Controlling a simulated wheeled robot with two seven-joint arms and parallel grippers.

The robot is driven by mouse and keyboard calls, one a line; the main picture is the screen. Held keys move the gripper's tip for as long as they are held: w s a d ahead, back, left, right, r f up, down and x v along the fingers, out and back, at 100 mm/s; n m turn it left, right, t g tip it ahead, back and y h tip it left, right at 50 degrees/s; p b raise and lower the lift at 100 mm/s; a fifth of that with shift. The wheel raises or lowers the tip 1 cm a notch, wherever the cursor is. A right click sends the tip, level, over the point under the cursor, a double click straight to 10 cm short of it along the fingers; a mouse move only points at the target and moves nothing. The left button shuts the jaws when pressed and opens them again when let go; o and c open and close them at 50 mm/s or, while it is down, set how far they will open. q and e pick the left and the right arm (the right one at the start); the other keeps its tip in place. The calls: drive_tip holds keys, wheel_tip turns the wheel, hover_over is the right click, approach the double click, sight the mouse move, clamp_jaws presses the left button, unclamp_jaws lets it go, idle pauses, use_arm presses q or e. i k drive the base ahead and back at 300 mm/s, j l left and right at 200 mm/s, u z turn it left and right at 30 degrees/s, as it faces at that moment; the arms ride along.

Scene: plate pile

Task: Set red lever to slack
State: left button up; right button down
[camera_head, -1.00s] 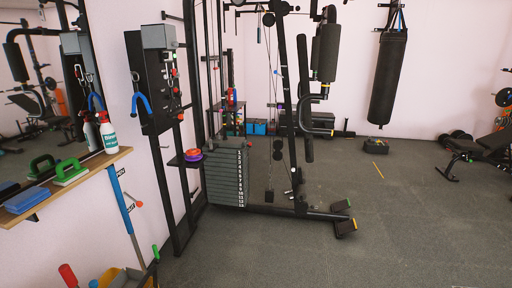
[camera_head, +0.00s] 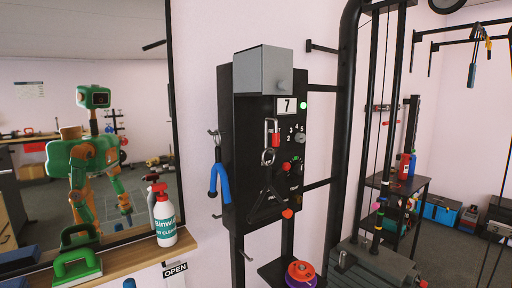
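A black control panel (camera_head: 240,150) on a stand faces me near the middle of the view. An orange-red knob (camera_head: 288,213) sits low on its face, and a smaller red knob (camera_head: 286,167) sits above it. A red-and-white clip-like part (camera_head: 272,132) is higher up. I cannot tell which of these is the red lever, and no slack marking is readable. Neither of my grippers shows directly. My green and orange body is reflected in the mirror at the left, with the grippers too small to judge.
A wooden shelf (camera_head: 130,262) at lower left holds a spray bottle (camera_head: 165,222) and a green-handled brush (camera_head: 77,268). Gym frame posts stand to the right.

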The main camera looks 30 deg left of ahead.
sight(286, 165)
drive_tip(key=i+l+u, duration=0.1)
drive_tip(key=i+u, duration=0.4)
drive_tip(key=i, duration=0.8)
drive_tip(key=z, duration=0.2)
